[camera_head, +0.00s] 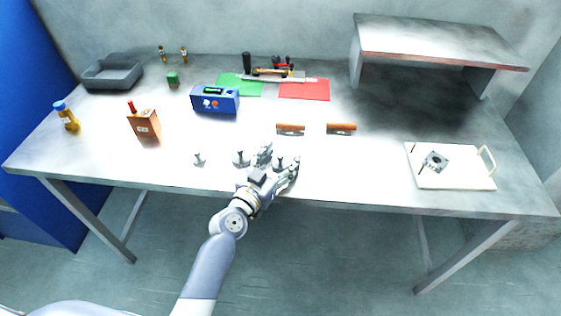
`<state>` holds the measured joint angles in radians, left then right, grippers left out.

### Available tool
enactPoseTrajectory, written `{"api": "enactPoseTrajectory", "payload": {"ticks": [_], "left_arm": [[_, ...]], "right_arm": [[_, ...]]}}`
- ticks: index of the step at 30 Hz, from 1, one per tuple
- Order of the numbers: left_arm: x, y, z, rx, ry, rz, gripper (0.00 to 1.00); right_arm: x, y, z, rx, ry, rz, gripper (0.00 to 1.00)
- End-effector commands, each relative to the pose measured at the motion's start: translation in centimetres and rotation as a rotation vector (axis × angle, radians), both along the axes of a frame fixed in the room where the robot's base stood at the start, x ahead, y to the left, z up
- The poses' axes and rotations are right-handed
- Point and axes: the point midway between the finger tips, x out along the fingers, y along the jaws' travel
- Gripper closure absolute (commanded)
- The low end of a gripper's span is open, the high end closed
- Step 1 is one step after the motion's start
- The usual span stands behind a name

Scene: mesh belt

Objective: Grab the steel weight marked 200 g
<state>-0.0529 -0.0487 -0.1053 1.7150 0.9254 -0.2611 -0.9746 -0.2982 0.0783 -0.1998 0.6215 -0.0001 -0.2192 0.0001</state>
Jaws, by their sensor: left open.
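Several small grey steel weights with knobs stand in a row near the front edge of the table. One weight (199,159) is at the left, another weight (240,158) is in the middle, and a third weight (280,163) is at the right. Their markings are too small to read, so I cannot tell which is 200 g. My left gripper (279,157) is open at the right end of the row. The right weight appears between its spread fingers; I cannot tell whether they touch it. The middle weight is just left of the gripper. My right gripper is not in view.
A blue device (215,101), an orange-brown box (144,125) and a yellow bottle (67,117) stand left. Two orange-brown blocks (290,128) (341,128) lie behind the gripper.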

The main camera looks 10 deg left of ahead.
Motion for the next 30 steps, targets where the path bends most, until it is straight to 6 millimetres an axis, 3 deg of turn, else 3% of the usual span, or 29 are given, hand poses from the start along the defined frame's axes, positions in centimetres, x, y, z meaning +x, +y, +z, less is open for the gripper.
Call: {"api": "enactPoseTrajectory", "payload": {"ticks": [3, 4, 9, 11, 23, 30], "left_arm": [[0.0, 0.0, 0.0, 0.000, 0.000, 0.000, 0.38], [0.0, 0.0, 0.0, 0.000, 0.000, 0.000, 0.43], [-0.1, 0.0, 0.0, 0.000, 0.001, 0.000, 0.82], [-0.1, 0.0, 0.0, 0.000, 0.001, 0.000, 0.92], [0.0, 0.0, 0.5, -0.001, -0.002, 0.001, 0.93], [0.0, -0.1, 3.0, -0.002, -0.005, 0.000, 0.93]], "right_arm": [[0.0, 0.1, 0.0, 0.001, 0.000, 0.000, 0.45], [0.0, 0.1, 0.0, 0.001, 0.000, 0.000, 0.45], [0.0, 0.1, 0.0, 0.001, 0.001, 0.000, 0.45], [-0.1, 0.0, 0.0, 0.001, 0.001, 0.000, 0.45], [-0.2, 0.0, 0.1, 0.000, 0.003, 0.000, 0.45], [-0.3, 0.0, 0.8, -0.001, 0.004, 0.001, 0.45]]}}
